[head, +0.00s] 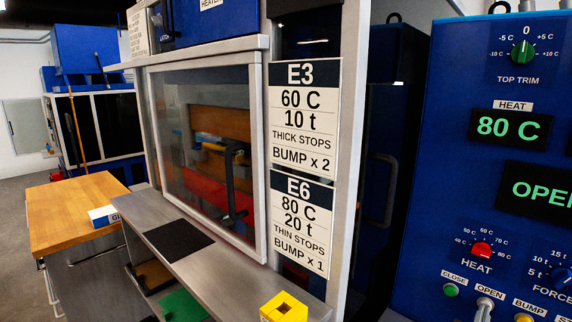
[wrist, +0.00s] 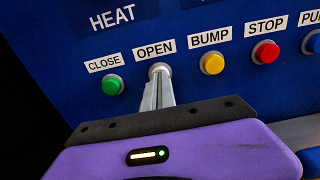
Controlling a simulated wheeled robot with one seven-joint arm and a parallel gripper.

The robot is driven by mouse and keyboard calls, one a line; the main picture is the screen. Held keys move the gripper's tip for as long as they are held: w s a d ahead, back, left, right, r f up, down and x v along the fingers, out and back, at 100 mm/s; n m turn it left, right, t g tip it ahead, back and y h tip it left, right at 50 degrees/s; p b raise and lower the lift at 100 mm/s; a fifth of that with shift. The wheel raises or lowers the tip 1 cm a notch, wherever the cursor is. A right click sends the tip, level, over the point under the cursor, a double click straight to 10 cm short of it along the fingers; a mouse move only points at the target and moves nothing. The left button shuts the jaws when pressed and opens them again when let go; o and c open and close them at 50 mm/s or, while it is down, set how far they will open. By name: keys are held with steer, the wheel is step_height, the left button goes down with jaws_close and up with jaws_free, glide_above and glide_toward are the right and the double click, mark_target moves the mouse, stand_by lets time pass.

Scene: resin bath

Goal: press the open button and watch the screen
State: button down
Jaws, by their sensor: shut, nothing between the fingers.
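The OPEN button (wrist: 160,67) is pale and sits under its label on the blue panel, between the green CLOSE button (wrist: 113,84) and the yellow BUMP button (wrist: 211,63). My gripper (wrist: 157,80) is shut and empty, with its fingertips at the OPEN button, covering most of it. They look to be against it, but contact is hard to judge. In the head view my gripper (head: 485,303) shows at the lower right, below the OPEN label. The screen (head: 538,193) shows green letters "OPE", cut off by the picture's right edge.
A red STOP button (wrist: 265,52) lies right of BUMP. The heat display (head: 509,128) reads 80 C above the red HEAT dial (head: 481,249). Left of the panel stands a press with a clear door (head: 207,150), a steel shelf (head: 215,250) and E3 and E6 signs.

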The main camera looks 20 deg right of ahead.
steer(key=shift+v, duration=2.15)
stand_by(1.8)
